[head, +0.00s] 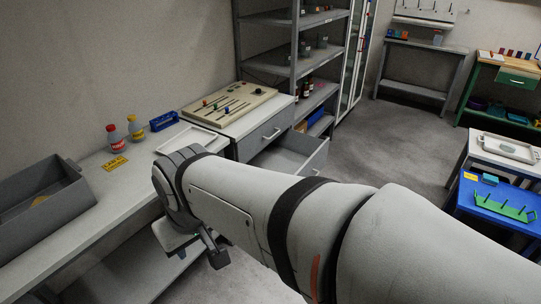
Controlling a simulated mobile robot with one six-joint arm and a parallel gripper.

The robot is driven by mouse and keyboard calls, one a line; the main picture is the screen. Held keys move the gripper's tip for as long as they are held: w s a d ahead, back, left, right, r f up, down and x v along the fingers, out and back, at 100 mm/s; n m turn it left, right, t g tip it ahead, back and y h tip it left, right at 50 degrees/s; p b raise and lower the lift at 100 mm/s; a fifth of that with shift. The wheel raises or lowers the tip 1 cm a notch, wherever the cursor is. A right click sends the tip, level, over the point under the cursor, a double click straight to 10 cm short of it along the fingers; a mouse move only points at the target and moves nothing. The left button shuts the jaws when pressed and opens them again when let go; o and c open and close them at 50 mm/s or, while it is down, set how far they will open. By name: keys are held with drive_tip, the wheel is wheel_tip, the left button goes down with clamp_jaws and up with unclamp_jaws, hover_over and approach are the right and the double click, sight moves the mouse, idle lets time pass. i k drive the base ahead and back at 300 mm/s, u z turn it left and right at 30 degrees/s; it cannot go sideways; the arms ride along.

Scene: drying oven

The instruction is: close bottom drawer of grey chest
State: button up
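The grey chest (245,148) stands at the centre against the wall, at the right end of the long bench. Its upper drawer (262,137) is shut and has a bar handle. Its bottom drawer (302,152) is pulled out to the right, with its empty-looking inside showing. My arm crosses in front and hides the lower part of this drawer. The end of my arm, with my gripper (214,255), points down in front of the bench, left of the drawer and apart from it. The fingers are mostly hidden, so their opening cannot be told.
A board with coloured knobs (229,107) lies on the chest. The bench (118,200) carries bottles, a white tray (190,138) and a grey bin (42,200). Grey shelving (294,60) stands behind the drawer. Floor (395,140) is clear to the right, before a blue table (490,205).

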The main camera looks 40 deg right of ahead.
sight(293, 152)
drive_tip(key=u, duration=0.15)
drive_tip(key=k, duration=0.1)
drive_tip(key=z, duration=2.15)
drive_tip(key=i, duration=1.6)
drive_tip(key=u, duration=0.1)
